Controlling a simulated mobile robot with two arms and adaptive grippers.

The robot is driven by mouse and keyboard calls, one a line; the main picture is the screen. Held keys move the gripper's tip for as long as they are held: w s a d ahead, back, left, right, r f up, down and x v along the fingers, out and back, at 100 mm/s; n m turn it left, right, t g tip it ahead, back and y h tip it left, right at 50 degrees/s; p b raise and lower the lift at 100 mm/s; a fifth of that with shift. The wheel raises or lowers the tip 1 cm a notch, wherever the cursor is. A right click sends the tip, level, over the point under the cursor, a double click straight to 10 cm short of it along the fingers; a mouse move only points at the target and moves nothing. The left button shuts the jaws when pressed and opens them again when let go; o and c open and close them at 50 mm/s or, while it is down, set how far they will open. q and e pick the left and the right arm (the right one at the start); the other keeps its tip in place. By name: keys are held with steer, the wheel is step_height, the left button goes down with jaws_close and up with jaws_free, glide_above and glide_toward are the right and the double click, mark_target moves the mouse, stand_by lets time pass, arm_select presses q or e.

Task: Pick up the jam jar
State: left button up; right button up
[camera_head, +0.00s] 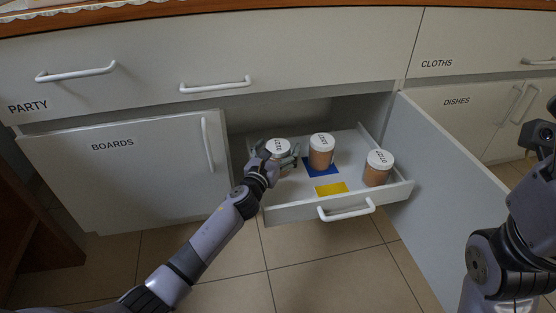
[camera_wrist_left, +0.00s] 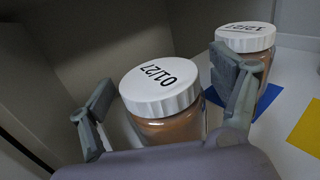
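Three brown jars with white printed lids stand upright in an open drawer (camera_head: 290,212): a left jar (camera_head: 285,170), a middle jar (camera_head: 321,158) and a right jar (camera_head: 376,174). My left gripper (camera_head: 279,158) is at the left jar. In the left wrist view, the left jar (camera_wrist_left: 172,125), whose lid reads 01/27, stands between the open fingers of my left gripper (camera_wrist_left: 165,108), with gaps visible on both sides. The middle jar (camera_wrist_left: 262,62) is behind the right finger. My right arm's dark end (camera_head: 541,137) is at the right edge; its fingers cannot be made out.
A blue patch (camera_head: 322,172) lies under the middle jar and a yellow patch (camera_head: 331,188) lies bare at the drawer's front. An open cabinet door (camera_head: 440,170) stands right of the drawer. The BOARDS door (camera_head: 130,170) is on the left.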

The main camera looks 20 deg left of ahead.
arm_select(q)
steer(key=c, duration=1.4)
steer(key=shift+c, duration=0.8)
steer(key=shift+a+r, duration=0.1)
